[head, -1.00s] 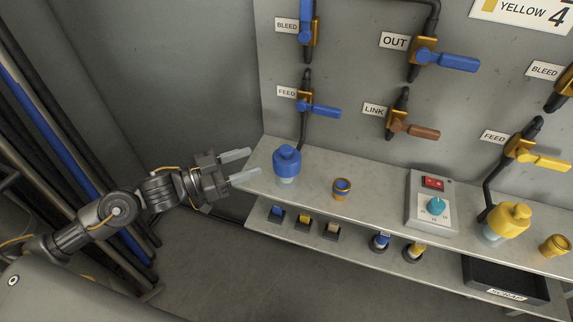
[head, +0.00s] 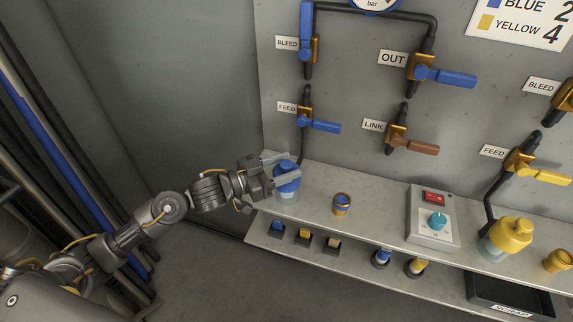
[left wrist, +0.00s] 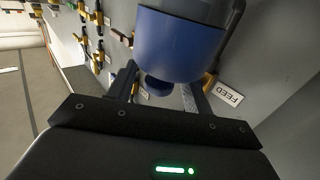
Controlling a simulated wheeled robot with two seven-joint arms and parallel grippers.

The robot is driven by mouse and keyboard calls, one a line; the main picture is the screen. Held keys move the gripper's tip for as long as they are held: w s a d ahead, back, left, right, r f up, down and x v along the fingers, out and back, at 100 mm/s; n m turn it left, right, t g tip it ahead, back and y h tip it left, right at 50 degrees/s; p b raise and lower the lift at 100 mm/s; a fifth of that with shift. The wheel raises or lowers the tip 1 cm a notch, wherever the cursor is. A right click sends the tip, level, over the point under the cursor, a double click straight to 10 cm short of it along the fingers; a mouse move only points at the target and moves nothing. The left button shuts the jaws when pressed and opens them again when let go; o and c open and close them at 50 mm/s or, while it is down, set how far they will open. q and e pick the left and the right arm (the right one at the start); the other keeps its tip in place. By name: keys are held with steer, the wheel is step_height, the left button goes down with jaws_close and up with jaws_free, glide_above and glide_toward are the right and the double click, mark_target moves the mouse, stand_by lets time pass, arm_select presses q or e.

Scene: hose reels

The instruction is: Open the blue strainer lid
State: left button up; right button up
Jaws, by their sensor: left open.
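The blue strainer lid (head: 289,183) sits on a clear strainer body on the shelf, below the upper FEED valve. My left gripper (head: 288,169) is at the lid, with its open fingers on either side of it. In the left wrist view the lid (left wrist: 180,45) shows large at the top, with its round knob between the fingers. I cannot tell whether the fingers touch it. My right gripper is not in view.
The blue FEED lever (head: 325,127) is above the strainer. To the right on the shelf (head: 376,213) are a small brass-and-blue cup (head: 342,203), a switch box (head: 432,225) and a yellow strainer (head: 513,232). A lower shelf holds several small parts.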

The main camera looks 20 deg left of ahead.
arm_select(q)
steer(key=shift+w+d, duration=0.15)
steer(key=shift+d, duration=0.1)
jaws_close()
stand_by(0.3)
